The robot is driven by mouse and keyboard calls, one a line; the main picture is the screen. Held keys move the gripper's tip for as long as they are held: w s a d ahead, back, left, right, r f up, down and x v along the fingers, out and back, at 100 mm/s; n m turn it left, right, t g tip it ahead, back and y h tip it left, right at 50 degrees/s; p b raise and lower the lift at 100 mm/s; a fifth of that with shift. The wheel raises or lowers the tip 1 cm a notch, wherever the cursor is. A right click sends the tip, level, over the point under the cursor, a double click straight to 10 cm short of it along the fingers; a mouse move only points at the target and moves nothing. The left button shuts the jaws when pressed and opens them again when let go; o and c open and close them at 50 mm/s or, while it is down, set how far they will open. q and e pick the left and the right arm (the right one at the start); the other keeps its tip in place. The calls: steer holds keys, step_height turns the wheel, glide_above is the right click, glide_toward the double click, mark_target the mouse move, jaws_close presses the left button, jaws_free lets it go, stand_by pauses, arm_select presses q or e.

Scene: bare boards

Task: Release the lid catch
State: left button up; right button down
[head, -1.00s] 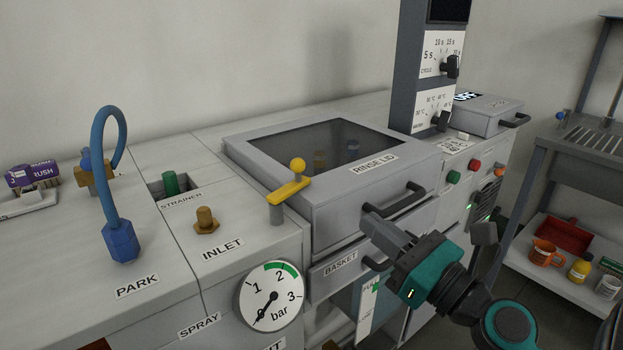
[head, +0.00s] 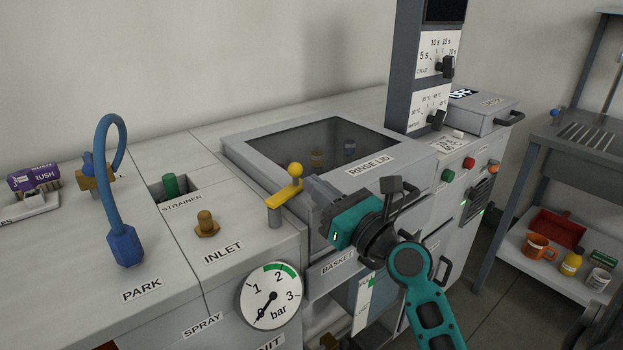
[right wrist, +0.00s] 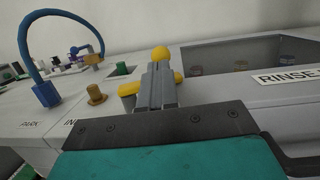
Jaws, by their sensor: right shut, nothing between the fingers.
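The lid catch (head: 283,195) is a yellow bar with a round yellow knob (head: 296,170), on a grey post at the left front corner of the rinse lid (head: 372,184). The lid lies closed, with a dark window. My right gripper (head: 308,188) is shut and empty, its fingertips right at the catch's right end. In the right wrist view the shut fingers (right wrist: 157,88) cover the middle of the catch; the knob (right wrist: 160,54) shows above them and the bar's end (right wrist: 128,90) to their left. I cannot tell whether they touch it. My left gripper is not in view.
A pressure gauge (head: 270,295) sits on the front panel below the catch. A brass inlet knob (head: 207,224) and a blue hose (head: 124,242) stand to the left. A control column (head: 403,75) rises behind the lid. A shelf (head: 540,262) with small items is at the right.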

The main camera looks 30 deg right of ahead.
steer(key=shift+x, duration=0.95)
